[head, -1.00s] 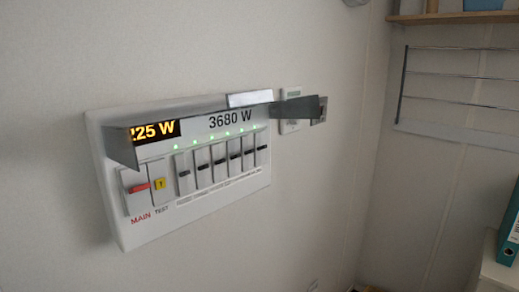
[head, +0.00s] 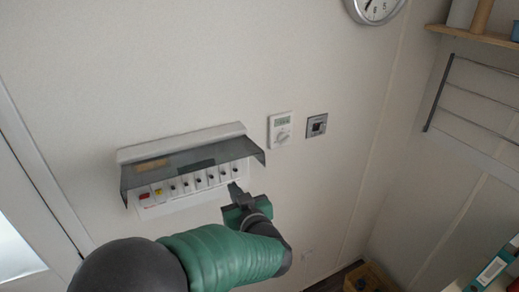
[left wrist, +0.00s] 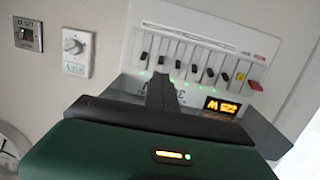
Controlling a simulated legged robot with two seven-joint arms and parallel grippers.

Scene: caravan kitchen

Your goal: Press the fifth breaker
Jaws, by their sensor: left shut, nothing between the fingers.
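The white breaker box (head: 190,203) is on the wall, with its smoky flap (head: 190,163) raised over a row of black-levered switches. The red main switch (head: 143,196) and yellow test switch (head: 158,192) are at its left end. The left wrist view shows the row upside down, with the red switch (left wrist: 256,86) at right. Counted from the yellow switch, the fifth breaker (left wrist: 161,61) shows just beyond my fingertips there. My left gripper (head: 234,188) is shut and empty at the row's right end. I cannot tell whether it touches a switch. My right gripper is out of view.
A clock (head: 376,8) hangs above. A wire rack (head: 478,85) is at far right.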

